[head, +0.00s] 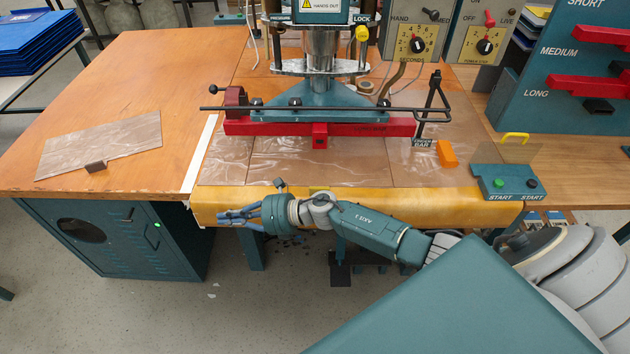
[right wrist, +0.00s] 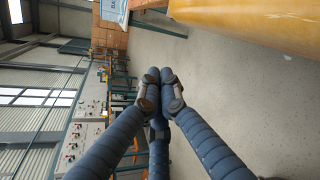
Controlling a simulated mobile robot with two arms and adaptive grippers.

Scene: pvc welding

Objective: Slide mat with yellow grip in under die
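A thin clear brown mat (head: 345,165) lies flat on the press bed in front of the die. A small yellow grip (head: 318,189) shows at its front edge, partly hidden by my right wrist. The red die (head: 270,127) is a long bar under the press head, across the back of this mat. My right gripper (head: 222,216) is in front of the bed's padded yellow front edge, left of the grip and apart from it. In the right wrist view its fingertips (right wrist: 160,97) are together with nothing between them. My left gripper is out of view.
Another clear mat with a brown grip (head: 96,167) lies on the wooden table at left. An orange block (head: 447,153) and the green start-button box (head: 506,183) are at right. A black bar stand (head: 432,108) rises beside the die. Open floor lies in front.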

